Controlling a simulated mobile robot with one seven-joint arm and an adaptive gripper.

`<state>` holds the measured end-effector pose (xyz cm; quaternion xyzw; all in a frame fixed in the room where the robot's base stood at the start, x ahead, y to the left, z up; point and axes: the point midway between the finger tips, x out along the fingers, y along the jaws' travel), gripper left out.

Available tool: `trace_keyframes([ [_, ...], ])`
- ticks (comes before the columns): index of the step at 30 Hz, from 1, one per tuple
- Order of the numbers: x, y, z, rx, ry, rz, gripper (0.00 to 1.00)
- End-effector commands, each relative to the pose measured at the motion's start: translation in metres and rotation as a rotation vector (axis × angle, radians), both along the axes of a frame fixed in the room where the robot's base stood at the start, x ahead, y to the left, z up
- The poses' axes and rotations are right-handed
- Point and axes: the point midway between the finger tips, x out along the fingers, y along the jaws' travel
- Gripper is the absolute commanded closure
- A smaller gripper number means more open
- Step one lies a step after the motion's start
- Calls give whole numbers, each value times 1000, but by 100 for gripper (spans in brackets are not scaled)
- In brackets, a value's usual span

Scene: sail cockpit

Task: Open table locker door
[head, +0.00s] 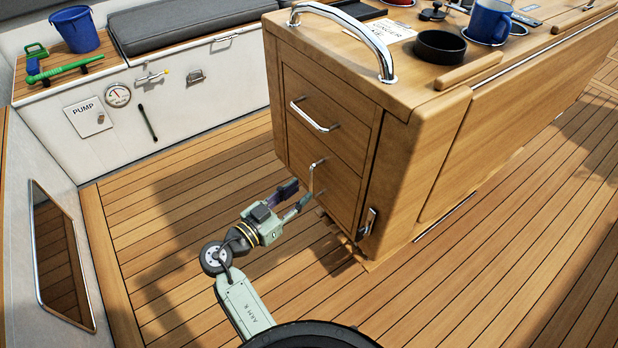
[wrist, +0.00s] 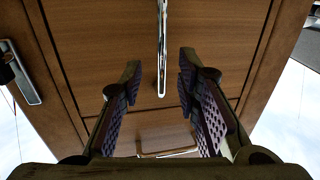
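The table locker (head: 421,150) is a wooden cabinet. Its lower front panel, the locker door (head: 336,192), looks shut and has a slim vertical metal handle (head: 314,178). In the wrist view this handle (wrist: 162,50) hangs between the fingers in the picture, with clear gaps to both sides. My gripper (head: 297,195) is open and empty, low in front of the door, fingers pointing at it. In the wrist view my gripper (wrist: 160,82) has its two padded fingers spread left and right. Whether the handle is within finger depth I cannot tell.
A drawer with a horizontal handle (head: 315,116) is above the door; that handle (wrist: 166,152) shows low in the wrist view. A latch (head: 368,221) is on the locker's side strip. Mugs (head: 490,22) and a black bowl (head: 440,46) stand on top. The deck (head: 190,200) left is clear.

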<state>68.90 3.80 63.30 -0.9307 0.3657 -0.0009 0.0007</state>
Motion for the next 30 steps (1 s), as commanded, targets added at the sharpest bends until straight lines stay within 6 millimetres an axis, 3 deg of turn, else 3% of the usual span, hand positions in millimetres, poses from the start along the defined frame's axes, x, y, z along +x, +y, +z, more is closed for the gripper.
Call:
trace_keyframes([
  [9,36,-32,2,2,1,1,70],
  [21,42,-38,0,1,1,3,70],
  [30,42,-38,0,1,1,3,90],
])
